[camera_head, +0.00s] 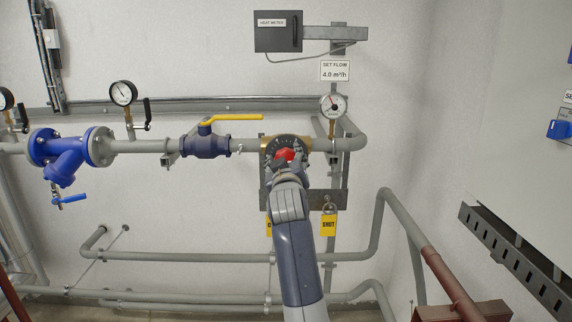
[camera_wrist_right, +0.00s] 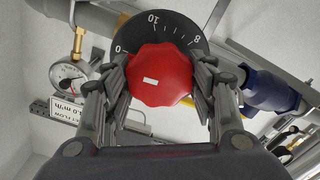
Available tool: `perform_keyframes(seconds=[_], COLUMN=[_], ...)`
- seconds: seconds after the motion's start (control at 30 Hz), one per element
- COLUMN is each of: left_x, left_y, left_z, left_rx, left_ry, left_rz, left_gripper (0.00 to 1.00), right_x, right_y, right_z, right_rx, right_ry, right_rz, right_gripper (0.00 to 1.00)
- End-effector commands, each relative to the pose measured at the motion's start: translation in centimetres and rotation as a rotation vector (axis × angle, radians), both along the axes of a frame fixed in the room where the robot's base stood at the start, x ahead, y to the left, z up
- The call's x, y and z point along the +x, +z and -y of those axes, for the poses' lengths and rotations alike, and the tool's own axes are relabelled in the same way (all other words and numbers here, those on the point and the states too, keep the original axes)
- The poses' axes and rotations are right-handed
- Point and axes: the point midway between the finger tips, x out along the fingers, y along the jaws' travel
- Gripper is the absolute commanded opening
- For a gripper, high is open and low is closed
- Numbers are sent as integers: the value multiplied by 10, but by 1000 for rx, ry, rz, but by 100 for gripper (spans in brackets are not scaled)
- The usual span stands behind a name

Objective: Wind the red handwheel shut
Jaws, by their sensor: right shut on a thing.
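The red handwheel (camera_head: 287,155) sits on a brass valve body in the grey pipe, in front of a dark round dial. My right gripper (camera_head: 286,167) is at the wheel, its arm coming up from below. In the right wrist view the red wheel (camera_wrist_right: 160,75) has a scalloped rim and a small white mark, and the fingers of my right gripper (camera_wrist_right: 163,85) close on it from both sides. The dark dial (camera_wrist_right: 163,30) behind it shows 0, 10 and 8. The brass valve is partly hidden by the gripper. My left gripper is not in view.
A flow gauge (camera_head: 333,105) stands right of the valve, under a "SET FLOW 4.0 m³/h" sign (camera_head: 335,71). A blue ball valve (camera_head: 206,146) with a yellow lever (camera_head: 232,118) is to the left. A yellow "SHUT" tag (camera_head: 328,225) hangs below right.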

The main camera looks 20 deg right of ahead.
Motion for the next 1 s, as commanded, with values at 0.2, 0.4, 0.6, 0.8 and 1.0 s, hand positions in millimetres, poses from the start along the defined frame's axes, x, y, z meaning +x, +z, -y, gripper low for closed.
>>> perform_keyframes(seconds=[0.2,0.4,0.6,0.8,1.0], left_x=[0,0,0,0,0], left_y=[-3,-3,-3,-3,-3], left_z=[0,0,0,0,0], left_rx=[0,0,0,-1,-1], left_ry=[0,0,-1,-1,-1], left_rz=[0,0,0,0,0], left_gripper=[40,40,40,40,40], right_x=[0,0,0,0,0], right_y=[-1,0,0,0,0], right_z=[-1,0,0,0,0], right_rx=[67,86,88,88,86], right_ry=[1,1,1,1,1], right_rz=[17,23,23,23,24], right_gripper=[28,28,29,66,73])
